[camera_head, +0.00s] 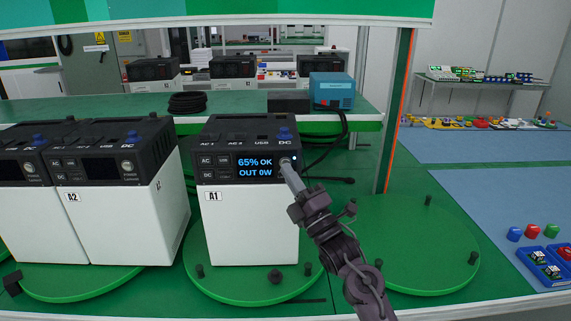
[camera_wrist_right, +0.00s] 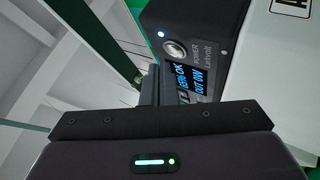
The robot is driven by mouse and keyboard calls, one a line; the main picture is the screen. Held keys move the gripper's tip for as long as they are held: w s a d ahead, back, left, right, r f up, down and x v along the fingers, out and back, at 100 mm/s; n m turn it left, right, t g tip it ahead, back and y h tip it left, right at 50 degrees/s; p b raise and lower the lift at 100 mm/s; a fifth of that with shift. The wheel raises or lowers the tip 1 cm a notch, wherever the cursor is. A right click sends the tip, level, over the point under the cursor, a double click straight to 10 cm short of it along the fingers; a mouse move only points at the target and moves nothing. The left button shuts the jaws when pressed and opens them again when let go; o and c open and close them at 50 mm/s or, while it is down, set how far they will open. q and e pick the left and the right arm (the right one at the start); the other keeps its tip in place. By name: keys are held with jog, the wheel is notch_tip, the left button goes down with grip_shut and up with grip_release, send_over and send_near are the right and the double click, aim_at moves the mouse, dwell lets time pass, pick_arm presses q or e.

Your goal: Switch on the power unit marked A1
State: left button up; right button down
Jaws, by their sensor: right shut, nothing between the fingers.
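The power unit marked A1 (camera_head: 250,225) is a white box with a black top panel, standing upright on a green round turntable. Its display (camera_head: 255,167) is lit and reads 65% OK, OUT 0W; it also shows in the right wrist view (camera_wrist_right: 181,78). Its round silver power button (camera_wrist_right: 175,50) has a lit bluish-white light beside it. My right gripper (camera_head: 287,166) is shut and empty, its tip at the right end of the panel by the button. In the wrist view its fingers (camera_wrist_right: 153,75) lie close to the button; I cannot tell whether they touch it. My left gripper is out of view.
Unit A2 (camera_head: 115,225) and another like it stand at left with dark displays. A green bench behind holds a coiled black cable (camera_head: 187,103) and a blue box (camera_head: 332,91). A green post with an orange edge (camera_head: 398,110) rises right of A1. An empty turntable (camera_head: 410,245) lies at right.

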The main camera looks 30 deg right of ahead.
jog(key=shift+s+a, duration=0.45)
jog(key=shift+s, duration=0.25)
jog(key=shift+s+a, duration=0.45)
jog(key=shift+s, duration=0.3)
jog(key=shift+s+a, duration=0.45)
jog(key=shift+s, duration=0.25)
